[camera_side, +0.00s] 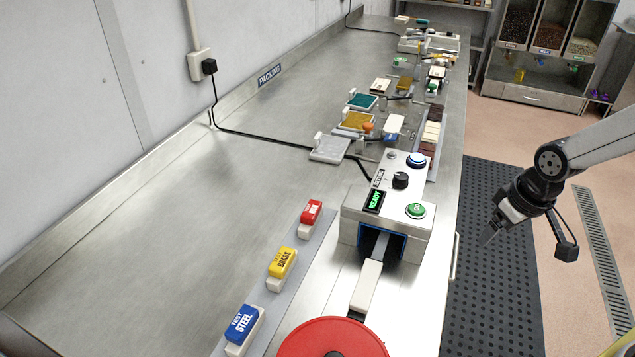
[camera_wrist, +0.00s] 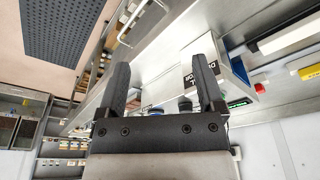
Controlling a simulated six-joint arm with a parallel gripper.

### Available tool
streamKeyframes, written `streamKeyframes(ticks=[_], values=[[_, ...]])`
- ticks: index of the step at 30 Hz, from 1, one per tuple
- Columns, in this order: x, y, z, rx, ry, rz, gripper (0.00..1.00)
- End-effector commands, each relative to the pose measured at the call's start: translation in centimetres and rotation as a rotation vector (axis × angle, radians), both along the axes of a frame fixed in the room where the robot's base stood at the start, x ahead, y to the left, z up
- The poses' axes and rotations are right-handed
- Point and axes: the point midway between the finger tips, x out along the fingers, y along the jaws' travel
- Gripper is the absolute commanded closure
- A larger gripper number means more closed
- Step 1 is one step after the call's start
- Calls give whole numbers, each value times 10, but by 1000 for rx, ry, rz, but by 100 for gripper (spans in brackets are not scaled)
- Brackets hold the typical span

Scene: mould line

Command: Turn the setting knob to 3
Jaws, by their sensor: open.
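The setting knob (camera_side: 400,180) is a small black knob on top of the grey metal machine (camera_side: 392,240). Its pointer and any numbers are too small to read. My gripper (camera_side: 492,238) is open and empty, off to the right of the machine and past the bench's edge, apart from the knob. In the wrist view my gripper (camera_wrist: 161,62) shows two dark fingers spread wide, with nothing between them.
A pale bar (camera_side: 367,286) lies before the machine's opening, near a red disc (camera_side: 333,340). Red, yellow and blue test blocks stand left. The bench's left side is clear.

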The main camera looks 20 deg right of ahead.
Motion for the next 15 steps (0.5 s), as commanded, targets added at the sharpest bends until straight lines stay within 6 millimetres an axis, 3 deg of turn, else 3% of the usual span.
streamKeyframes(ticks=[15], values=[[114, 14, 26, -20, 95, 215, 14]])
